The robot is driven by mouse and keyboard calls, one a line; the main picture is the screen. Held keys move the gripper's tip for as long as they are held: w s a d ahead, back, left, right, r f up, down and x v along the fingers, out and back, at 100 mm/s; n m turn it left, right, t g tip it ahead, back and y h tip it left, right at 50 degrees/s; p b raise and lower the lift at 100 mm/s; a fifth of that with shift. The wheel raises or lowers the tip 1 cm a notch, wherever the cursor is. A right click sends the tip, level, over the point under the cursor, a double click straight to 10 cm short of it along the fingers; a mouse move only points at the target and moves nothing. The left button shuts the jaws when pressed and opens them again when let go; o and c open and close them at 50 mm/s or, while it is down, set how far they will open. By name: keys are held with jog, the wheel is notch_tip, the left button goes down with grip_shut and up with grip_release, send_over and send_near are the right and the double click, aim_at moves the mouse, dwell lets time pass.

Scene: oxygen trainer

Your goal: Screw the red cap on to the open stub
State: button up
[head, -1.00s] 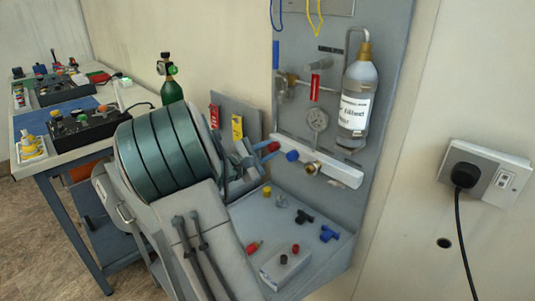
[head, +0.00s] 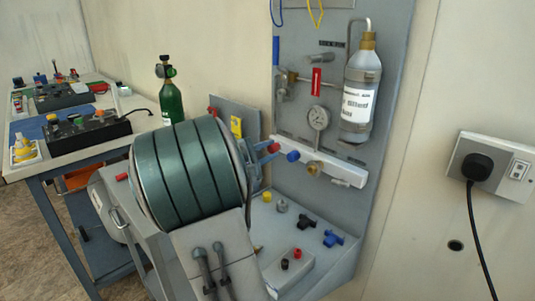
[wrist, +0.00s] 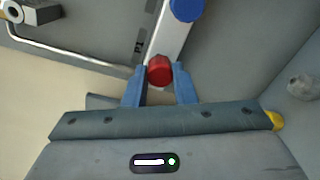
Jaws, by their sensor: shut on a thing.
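The red cap (head: 273,147) is between the blue fingertips of my gripper (head: 265,152), at the left end of the white rail on the grey panel. In the wrist view the red cap (wrist: 159,70) sits at the tips of the two blue fingers (wrist: 160,78), which are shut on it. The rail shows behind it. I cannot tell whether the cap touches the rail. A blue cap (head: 293,156) is on the rail just right of it, also seen in the wrist view (wrist: 187,9). The open stub cannot be made out clearly; it may be hidden behind the cap.
The white rail (head: 345,175) has a brass fitting (head: 313,168) to the right of the blue cap. A gauge (head: 318,118) and bottle (head: 360,95) are above. Loose black (head: 304,222) and blue (head: 333,238) fittings lie on the shelf below.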

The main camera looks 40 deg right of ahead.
jog(key=shift+f, duration=0.1)
jog(key=shift+f+m+b, duration=0.2)
jog(key=shift+m+b, duration=0.3)
jog(key=shift+b, duration=0.7)
jog(key=m+b, duration=0.1)
jog(key=b, duration=0.2)
jog(key=shift+m, duration=0.3)
jog(key=shift+r+m+b, duration=0.25)
jog(key=shift+m+b, duration=0.15)
jog(key=shift+b, duration=0.1)
jog(key=shift+f+b, duration=0.15)
jog(key=shift+b, duration=0.35)
jog(key=shift+m+b, duration=0.6)
jog(key=shift+b, duration=0.05)
jog(key=shift+r, duration=0.2)
jog(key=o, duration=1)
